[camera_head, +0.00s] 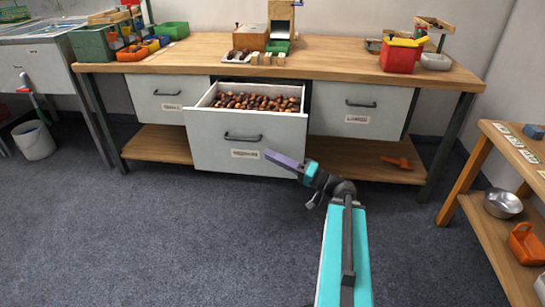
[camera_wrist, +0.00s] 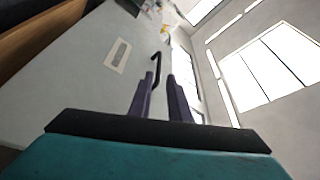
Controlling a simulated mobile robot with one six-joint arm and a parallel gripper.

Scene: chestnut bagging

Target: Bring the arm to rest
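My gripper (camera_head: 268,153) points left in the head view, just in front of the lower right of the open middle drawer (camera_head: 210,150). In the wrist view its two purple fingers (camera_wrist: 160,76) stand apart with nothing between them, so it is open and empty. A dark drawer handle (camera_wrist: 157,60) shows beyond the fingertips, apart from them as far as I can tell. My teal arm reaches up from the bottom right of the head view.
The drawer, labelled MEDIUM, holds many chestnuts (camera_head: 255,102). It sticks out from the wooden workbench (camera_head: 330,60). A side shelf (camera_head: 480,225) with a metal bowl (camera_head: 503,204) stands right; a white bucket (camera_head: 35,140) stands left. The carpet (camera_head: 180,240) in front is clear.

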